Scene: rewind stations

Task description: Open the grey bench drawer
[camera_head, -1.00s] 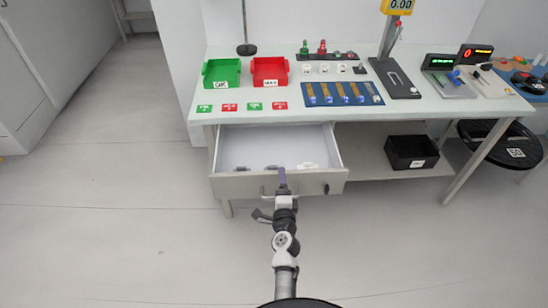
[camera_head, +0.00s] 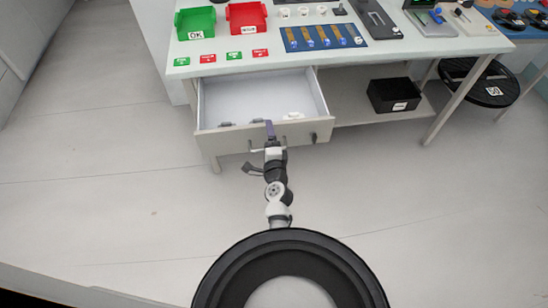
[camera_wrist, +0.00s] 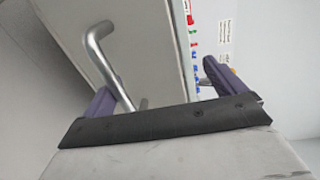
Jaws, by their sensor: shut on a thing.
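The grey bench drawer (camera_head: 220,143) is pulled well out from under the bench, and its pale inside shows. Small grey pieces (camera_head: 227,124) and a white item (camera_head: 293,116) lie inside near the front. My gripper (camera_head: 270,130) is at the drawer's front edge, left of a dark knob (camera_head: 314,137). The metal bar handle (camera_wrist: 100,45) stands on the outer face beside the left finger. The exact contact is partly hidden.
The bench top (camera_head: 380,58) carries a green bin (camera_head: 196,23), a red bin (camera_head: 247,17) and a blue mat (camera_head: 323,38). A black crate (camera_head: 394,96) stands on the lower shelf. Floor left of the drawer is clear.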

